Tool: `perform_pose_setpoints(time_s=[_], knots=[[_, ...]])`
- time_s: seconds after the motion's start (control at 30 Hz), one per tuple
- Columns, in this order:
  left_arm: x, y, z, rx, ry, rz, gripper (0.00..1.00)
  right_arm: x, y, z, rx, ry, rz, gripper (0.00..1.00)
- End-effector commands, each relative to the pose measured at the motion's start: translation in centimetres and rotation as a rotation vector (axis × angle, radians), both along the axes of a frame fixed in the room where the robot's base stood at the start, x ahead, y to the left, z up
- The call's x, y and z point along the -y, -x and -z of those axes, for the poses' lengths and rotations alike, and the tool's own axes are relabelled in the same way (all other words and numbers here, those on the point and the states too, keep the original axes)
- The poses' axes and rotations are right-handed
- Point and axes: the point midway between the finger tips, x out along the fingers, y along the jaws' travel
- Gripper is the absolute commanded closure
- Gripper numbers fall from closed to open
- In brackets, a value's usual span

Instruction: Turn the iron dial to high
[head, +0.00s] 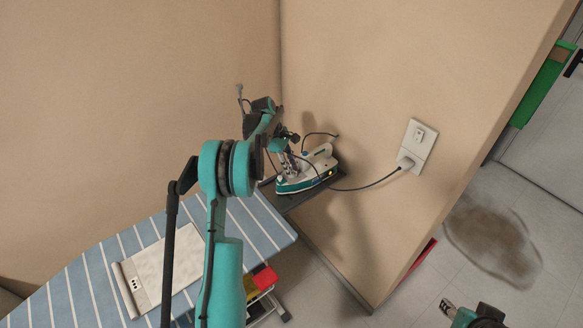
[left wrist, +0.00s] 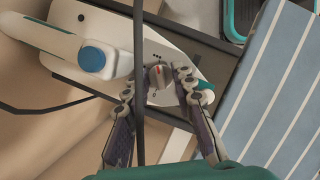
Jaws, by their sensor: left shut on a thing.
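The white and teal iron (head: 295,184) stands on a dark shelf in the wall corner in the head view. In the left wrist view its white body (left wrist: 97,20) fills the upper middle. The grey dial (left wrist: 158,79) on it carries a small red mark, with dark marks printed around it; I cannot read which setting it shows. My left gripper (left wrist: 160,77) has one fingertip on each side of the dial and is shut on it. In the head view my left arm partly hides the iron. My right gripper (head: 452,311) shows only partly at the bottom right, away from the iron.
The iron's cord runs to a wall outlet (head: 417,143). The dark shelf (head: 290,200) is narrow, beside a blue striped ironing board (head: 85,284). A blue round knob (left wrist: 92,59) sits near the iron's handle. A dark stain (head: 493,240) marks the floor.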

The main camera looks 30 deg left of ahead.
Motion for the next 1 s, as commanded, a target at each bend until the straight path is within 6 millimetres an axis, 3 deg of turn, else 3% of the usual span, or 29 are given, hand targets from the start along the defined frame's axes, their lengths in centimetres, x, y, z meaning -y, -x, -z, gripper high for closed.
perform_pose_setpoints(time_s=[0.67, 0.7, 0.77, 1.0], knots=[[-0.02, -0.07, 0.00, 0.000, -0.001, 0.069, 1.00, 0.00, 0.00, -0.10, 0.000, 0.000, 0.000, 0.60], [-0.02, -0.07, 0.00, 0.000, -0.001, 0.069, 0.72, 0.00, 0.00, -0.10, 0.000, 0.000, 0.000, 0.60], [-0.02, -0.07, 0.01, 0.000, -0.001, 0.069, 0.56, 0.00, 0.00, -0.10, 0.000, 0.000, 0.000, 0.60], [-0.01, -0.07, 0.01, 0.001, 0.000, 0.068, 0.54, 0.00, 0.00, -0.10, 0.000, 0.000, 0.000, 0.60]])
